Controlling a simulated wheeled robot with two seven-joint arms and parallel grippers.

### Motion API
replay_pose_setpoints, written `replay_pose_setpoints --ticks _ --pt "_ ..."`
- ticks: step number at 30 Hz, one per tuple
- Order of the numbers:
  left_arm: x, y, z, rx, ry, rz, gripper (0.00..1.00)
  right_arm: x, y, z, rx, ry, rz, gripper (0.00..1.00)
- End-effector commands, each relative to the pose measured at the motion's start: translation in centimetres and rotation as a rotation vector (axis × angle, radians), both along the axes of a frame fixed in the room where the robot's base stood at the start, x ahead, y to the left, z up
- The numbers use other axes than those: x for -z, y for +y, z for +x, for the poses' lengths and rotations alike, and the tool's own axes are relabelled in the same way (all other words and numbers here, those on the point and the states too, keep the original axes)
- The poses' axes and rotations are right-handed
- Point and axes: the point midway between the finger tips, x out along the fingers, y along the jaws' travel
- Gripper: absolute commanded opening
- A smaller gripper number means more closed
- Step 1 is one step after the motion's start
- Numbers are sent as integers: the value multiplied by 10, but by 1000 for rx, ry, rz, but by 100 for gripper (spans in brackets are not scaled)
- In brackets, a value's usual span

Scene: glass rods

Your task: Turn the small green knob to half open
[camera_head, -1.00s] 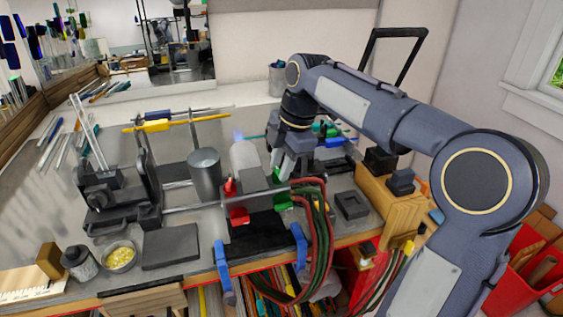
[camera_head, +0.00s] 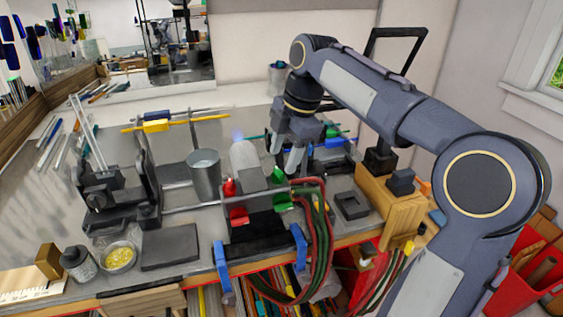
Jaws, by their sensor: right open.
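The small green knob (camera_head: 278,175) stands upright on the right side of the torch, above a larger green part (camera_head: 284,201). My right gripper (camera_head: 284,160) points down just above and behind the small green knob. Its fingers are apart with nothing between them, and they look clear of the knob. The knob's exact turn angle is too small to tell. My left gripper is not in view.
A red knob (camera_head: 229,187) stands left of the green one, beside the pale torch barrel (camera_head: 244,158) with a faint blue flame. Red and green hoses (camera_head: 321,225) hang in front. A metal cup (camera_head: 204,174) stands left. A black square holder (camera_head: 351,205) lies right.

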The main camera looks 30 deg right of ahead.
Motion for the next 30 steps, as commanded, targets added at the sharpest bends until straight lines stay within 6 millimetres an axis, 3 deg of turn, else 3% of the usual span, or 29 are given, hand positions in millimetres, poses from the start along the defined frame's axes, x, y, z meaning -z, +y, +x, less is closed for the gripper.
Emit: replay_pose_setpoints --ticks 6,10,26,30 --pt "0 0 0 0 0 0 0 -34 -6 -5 -2 -2 0 49" --pt "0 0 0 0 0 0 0 -44 -8 -7 -2 -1 0 49" --pt "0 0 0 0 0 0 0 -45 -8 -8 -1 0 0 49" --pt "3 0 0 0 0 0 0 -39 -5 -18 61 -2 11 49"
